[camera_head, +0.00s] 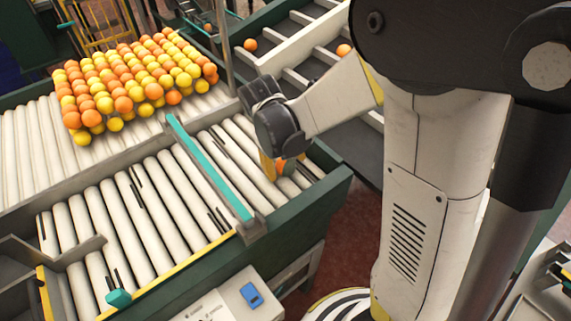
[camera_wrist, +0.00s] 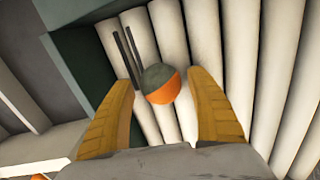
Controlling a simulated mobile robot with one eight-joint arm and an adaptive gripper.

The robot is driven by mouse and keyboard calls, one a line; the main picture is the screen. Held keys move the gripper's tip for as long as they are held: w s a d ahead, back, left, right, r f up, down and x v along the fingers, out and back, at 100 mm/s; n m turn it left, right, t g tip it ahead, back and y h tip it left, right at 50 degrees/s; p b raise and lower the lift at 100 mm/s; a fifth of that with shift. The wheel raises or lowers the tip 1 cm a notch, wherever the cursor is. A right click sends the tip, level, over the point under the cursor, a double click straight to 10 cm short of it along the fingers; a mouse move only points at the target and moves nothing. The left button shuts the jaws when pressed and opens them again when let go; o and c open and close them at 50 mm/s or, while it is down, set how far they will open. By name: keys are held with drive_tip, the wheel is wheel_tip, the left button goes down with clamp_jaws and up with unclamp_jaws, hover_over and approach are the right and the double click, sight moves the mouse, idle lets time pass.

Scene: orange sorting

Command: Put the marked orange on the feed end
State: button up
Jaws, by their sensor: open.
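The marked orange (camera_head: 284,167) rests at the right-hand end of the roller conveyor, partly hidden by my gripper. In the wrist view the orange (camera_wrist: 162,92) shows a grey-green half and an orange half. My gripper (camera_head: 274,166) is low over the rollers. In the wrist view its yellow fingers (camera_wrist: 163,82) are open, one on each side of the orange, with gaps visible. The roller bed (camera_head: 135,210) runs across the view. I cannot tell for certain which part is the feed end.
A teal bar (camera_head: 208,165) crosses the rollers left of my gripper. Many oranges and yellow fruit (camera_head: 135,80) are piled at the back left. Divided bins (camera_head: 300,50) with a few oranges stand behind. A dark green side wall (camera_wrist: 82,62) lies close to the left finger.

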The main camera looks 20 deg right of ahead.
sight(278, 171)
drive_tip(key=w+p+v, duration=0.1)
drive_tip(key=p+v, duration=0.1)
drive_tip(key=v, duration=1)
drive_tip(key=s+d+r+m+t+y, duration=0.1)
drive_tip(key=s+r+t, duration=0.1)
drive_tip(key=s, duration=0.4)
drive_tip(key=s+d+r+m+t+y, duration=0.1)
drive_tip(key=s+r+t, duration=0.2)
drive_tip(key=s, duration=0.4)
drive_tip(key=shift+d+r+m+t+y, duration=0.15)
drive_tip(key=shift+d+m+t+y, duration=0.2)
drive_tip(key=shift+t, duration=0.45)
